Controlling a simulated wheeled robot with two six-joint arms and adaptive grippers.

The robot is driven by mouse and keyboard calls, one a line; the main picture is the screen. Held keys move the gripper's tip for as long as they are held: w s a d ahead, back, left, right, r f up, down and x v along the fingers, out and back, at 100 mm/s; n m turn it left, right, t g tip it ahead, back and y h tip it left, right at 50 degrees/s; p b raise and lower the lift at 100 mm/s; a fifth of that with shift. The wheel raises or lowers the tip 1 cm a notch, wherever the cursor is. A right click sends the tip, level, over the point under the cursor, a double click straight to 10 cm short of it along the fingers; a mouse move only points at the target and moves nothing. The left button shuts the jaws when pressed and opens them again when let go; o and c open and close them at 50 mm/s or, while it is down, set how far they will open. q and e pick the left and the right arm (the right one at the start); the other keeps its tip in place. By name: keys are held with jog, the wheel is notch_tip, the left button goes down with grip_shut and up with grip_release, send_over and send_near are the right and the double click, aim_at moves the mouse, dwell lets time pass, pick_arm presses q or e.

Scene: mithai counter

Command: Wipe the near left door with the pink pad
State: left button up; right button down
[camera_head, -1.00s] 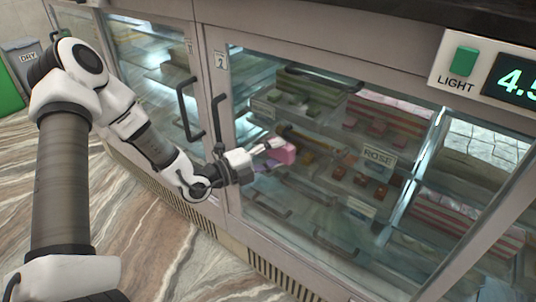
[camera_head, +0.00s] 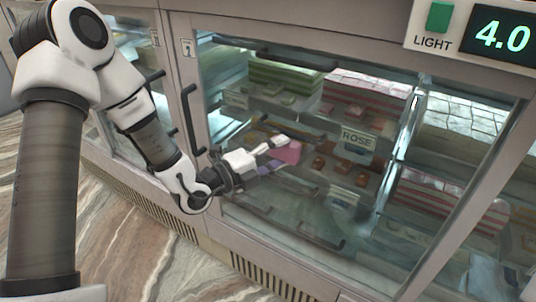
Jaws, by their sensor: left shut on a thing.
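The pink pad (camera_head: 289,153) is held in my left gripper (camera_head: 277,147), which is shut on it. The pad is in front of the glass door (camera_head: 275,215) marked 2, a little left of the middle of its pane. I cannot tell whether the pad touches the glass. The door looks shut, with a dark vertical handle (camera_head: 190,117) on its left side. The gripper's fingers partly hide the pad's left side. My right gripper is not in view.
Another glass door (camera_head: 122,75) with a dark handle (camera_head: 156,98) is to the left. Behind the glass are sweets and a ROSE label (camera_head: 357,139). A panel with a green LIGHT switch (camera_head: 438,17) and a 4.0 readout (camera_head: 503,36) is at top right. Marble floor (camera_head: 110,235) lies below.

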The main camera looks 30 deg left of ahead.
aim_at(295, 158)
pick_arm(q)
jog(key=shift+d, duration=0.55)
jog(key=shift+s+d+f+b, duration=0.1)
jog(key=shift+d+f+b, duration=0.05)
jog(key=shift+d+b, duration=0.7)
jog(key=shift+d, duration=0.55)
jog(key=shift+d+r, duration=0.2)
jog(key=shift+d, duration=0.15)
jog(key=shift+s+f, duration=0.1)
jog(key=shift+s, duration=0.6)
jog(key=shift+s+a, duration=0.15)
jog(key=shift+s, duration=0.6)
